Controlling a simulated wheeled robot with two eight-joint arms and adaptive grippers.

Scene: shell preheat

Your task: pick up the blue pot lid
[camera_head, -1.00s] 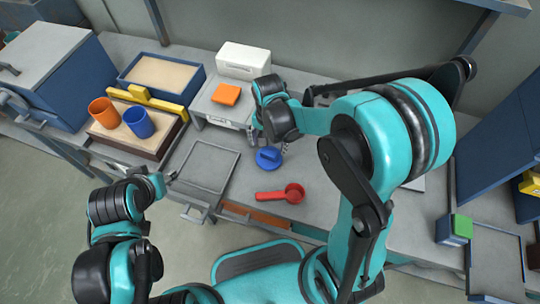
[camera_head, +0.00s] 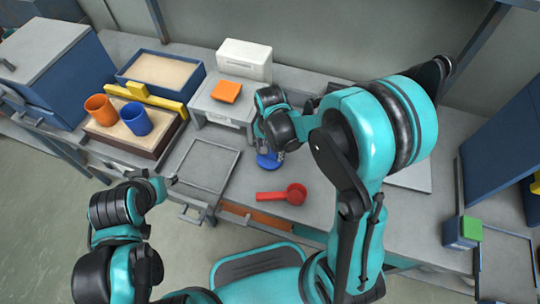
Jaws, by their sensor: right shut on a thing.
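The blue pot lid (camera_head: 268,161) is on the grey bench, mostly hidden under my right gripper (camera_head: 271,152). The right gripper points down over the lid and is shut on it; the fingers are small and partly covered by the wrist. I cannot tell whether the lid is clear of the bench top. My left gripper (camera_head: 168,182) is near the bench's front edge, beside the grey tray, far from the lid. Its fingers are too small to tell whether they are open or shut.
A red ladle-like scoop (camera_head: 284,195) lies just in front of the lid. A flat grey tray (camera_head: 207,166) is left of it. An orange block (camera_head: 226,91) sits on a low stand behind. Orange (camera_head: 100,109) and blue (camera_head: 136,119) cups stand at the left.

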